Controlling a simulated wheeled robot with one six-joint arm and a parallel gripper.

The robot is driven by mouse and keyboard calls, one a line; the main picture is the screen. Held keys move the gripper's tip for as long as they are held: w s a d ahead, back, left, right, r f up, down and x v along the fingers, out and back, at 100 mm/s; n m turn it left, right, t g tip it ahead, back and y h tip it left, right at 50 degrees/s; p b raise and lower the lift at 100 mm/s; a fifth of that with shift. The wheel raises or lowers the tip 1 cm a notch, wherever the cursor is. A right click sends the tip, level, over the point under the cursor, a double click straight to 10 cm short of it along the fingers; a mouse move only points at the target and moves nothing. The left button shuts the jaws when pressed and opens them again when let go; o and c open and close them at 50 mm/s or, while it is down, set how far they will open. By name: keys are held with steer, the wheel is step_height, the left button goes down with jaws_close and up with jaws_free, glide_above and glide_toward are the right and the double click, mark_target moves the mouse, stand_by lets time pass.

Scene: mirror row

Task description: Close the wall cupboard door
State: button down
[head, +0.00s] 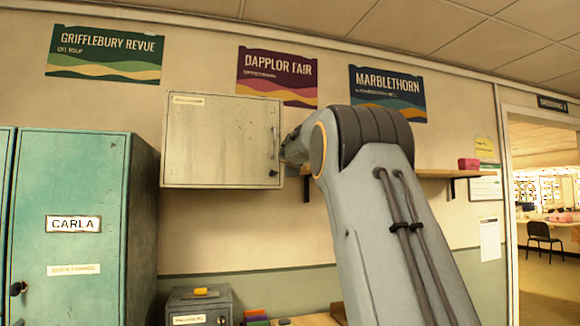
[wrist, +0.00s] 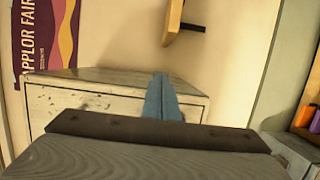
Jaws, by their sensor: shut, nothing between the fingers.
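The wall cupboard (head: 215,135) hangs on the wall left of my arm in the head view. Its pale, worn door looks flat across the front, with a dark handle (head: 272,173) at the lower right. I cannot tell whether a small gap remains. My gripper (head: 287,150) is at the cupboard's right edge, partly hidden by my wrist. In the wrist view the shut, empty fingers (wrist: 163,88) overlap the cupboard (wrist: 95,95), whose dark edge line shows behind them. I cannot tell whether they touch the door.
A wooden shelf (head: 438,173) is on the wall to the right. Teal lockers (head: 70,190) stand at the left. A small grey box (head: 200,305) sits below the cupboard, and a doorway (head: 540,220) opens at the far right.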

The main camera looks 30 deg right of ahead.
steer(key=s+d, duration=0.5)
steer(key=s, duration=0.5)
steer(key=s+a+f+m+g+y, duration=0.25)
steer(key=a+f, duration=0.45)
steer(key=f, duration=0.6)
steer(key=s+a+f+m+g+y, duration=0.1)
steer(key=s+a+f+m+g, duration=0.15)
steer(key=a+f, duration=0.65)
steer(key=s+a+f+m+g+y, duration=0.15)
steer(key=s+a+f, duration=0.25)
steer(key=f, duration=1.2)
steer(key=s+a+f+m+g+y, duration=0.1)
steer(key=s+a+f+m+g, duration=0.1)
steer(key=s+a+f, duration=0.3)
steer(key=s+a+f+m+g+y, duration=0.1)
steer(key=s+a+f+m+g, duration=0.1)
steer(key=s+a+f, duration=0.4)
steer(key=s+a+f+m+g, duration=0.2)
steer(key=s+a+f+g, duration=0.2)
steer(key=s+f, duration=0.8)
steer(key=s+a, duration=0.1)
steer(key=s, duration=0.5)
steer(key=shift+s+a+y+b, duration=0.2)
steer(key=shift+a+y+b, duration=0.15)
steer(key=shift+y, duration=0.05)
